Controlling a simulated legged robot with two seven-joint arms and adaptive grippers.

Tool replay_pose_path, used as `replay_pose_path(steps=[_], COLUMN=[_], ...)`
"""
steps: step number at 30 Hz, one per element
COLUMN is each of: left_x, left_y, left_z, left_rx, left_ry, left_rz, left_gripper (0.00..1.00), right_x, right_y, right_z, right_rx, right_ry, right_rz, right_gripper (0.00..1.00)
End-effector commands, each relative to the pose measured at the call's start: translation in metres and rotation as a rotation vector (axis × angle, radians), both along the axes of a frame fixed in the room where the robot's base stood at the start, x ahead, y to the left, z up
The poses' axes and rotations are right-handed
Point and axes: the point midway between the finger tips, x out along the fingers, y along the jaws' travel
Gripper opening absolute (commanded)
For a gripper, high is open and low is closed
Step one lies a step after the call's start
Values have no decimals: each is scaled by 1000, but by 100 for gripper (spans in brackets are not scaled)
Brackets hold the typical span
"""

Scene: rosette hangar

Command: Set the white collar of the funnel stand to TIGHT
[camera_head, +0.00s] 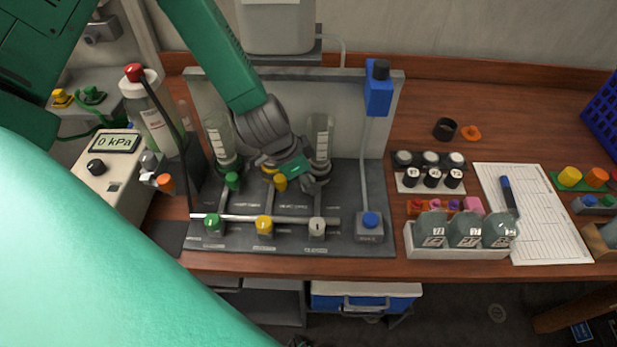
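The funnel stand (350,140) is a grey board and base with graduated clear cylinders. Green (232,181) and yellow (280,183) fittings show under the left and middle positions. My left gripper (314,176) is in front of the lower part of the right cylinder (320,135); the fitting there is hidden, so I cannot make out a white collar or its setting. Whether the fingers touch or grip anything is unclear. A white knob (317,225) sits on the front rail, right of a yellow knob (264,225) and a green knob (213,223). My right gripper is not in view.
A gauge box (113,142) reading 0 kPa and a red-capped bottle (150,110) stand left.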

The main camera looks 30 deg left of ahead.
Motion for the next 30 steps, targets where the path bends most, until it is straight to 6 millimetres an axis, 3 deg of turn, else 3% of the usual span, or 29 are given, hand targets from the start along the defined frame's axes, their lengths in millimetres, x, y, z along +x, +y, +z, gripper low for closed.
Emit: replay_pose_path(steps=[3,6,17,30], left_x=[0,0,0,7], left_y=[0,0,0,-13], left_z=[0,0,0,2], left_rx=[0,0,1,5], left_ry=[0,0,0,-4], left_rz=[0,0,35,333], left_gripper=[34,0,0,0], right_x=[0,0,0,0], right_y=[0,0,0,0], right_z=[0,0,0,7], right_rx=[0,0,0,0], right_ry=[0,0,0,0], right_rz=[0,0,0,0], right_gripper=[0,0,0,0])
